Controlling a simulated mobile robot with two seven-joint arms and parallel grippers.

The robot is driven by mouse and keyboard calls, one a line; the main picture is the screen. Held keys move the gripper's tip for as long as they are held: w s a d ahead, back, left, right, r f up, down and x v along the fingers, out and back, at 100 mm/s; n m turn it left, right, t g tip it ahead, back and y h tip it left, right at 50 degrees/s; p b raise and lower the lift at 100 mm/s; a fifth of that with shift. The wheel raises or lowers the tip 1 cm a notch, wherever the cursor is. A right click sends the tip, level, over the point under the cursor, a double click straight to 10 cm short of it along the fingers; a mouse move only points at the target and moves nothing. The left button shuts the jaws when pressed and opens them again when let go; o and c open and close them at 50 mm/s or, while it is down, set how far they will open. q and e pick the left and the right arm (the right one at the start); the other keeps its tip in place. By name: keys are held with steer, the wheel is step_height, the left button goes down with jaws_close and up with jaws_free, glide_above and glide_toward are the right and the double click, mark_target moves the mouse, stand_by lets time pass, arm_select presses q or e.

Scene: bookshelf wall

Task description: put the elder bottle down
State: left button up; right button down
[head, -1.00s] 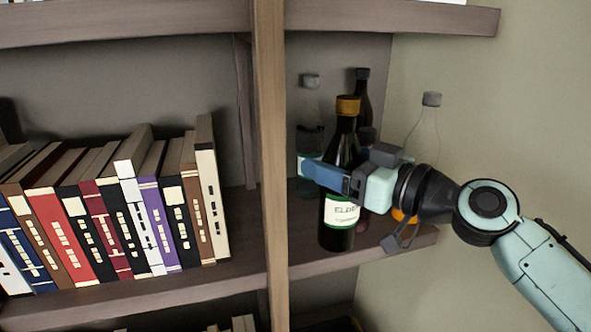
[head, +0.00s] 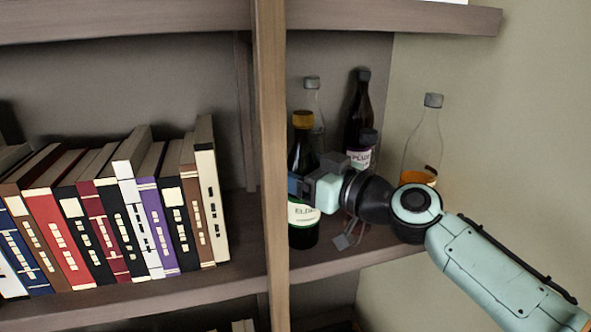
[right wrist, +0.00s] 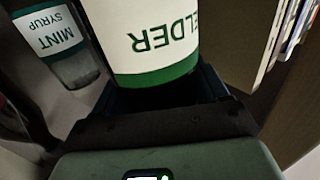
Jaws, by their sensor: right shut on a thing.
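The elder bottle (head: 304,235) is dark green with an orange-brown cap and a white label. It stands upright at the front of the shelf's right compartment, close beside the wooden upright. My right gripper (head: 306,188) is shut around its middle. In the right wrist view the elder bottle (right wrist: 155,40) fills the space between the fingers, its label upside down. Whether its base touches the shelf board (head: 335,262) is hard to tell. My left gripper is not in view.
Behind stand a dark plum bottle (head: 359,112), a clear bottle (head: 424,140) with amber liquid at right, and another clear bottle (head: 315,100). A mint syrup bottle (right wrist: 65,45) shows in the wrist view. The upright (head: 271,150) separates a row of books (head: 110,215).

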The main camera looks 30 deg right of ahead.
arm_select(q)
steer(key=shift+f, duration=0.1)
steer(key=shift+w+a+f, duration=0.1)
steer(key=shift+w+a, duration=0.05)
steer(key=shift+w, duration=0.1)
arm_select(e)
jaws_free()
steer(key=shift+f, duration=0.1)
steer(key=shift+r, duration=0.25)
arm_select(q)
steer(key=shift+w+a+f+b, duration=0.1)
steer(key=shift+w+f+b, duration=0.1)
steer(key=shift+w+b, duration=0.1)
arm_select(e)
steer(key=v, duration=1.2)
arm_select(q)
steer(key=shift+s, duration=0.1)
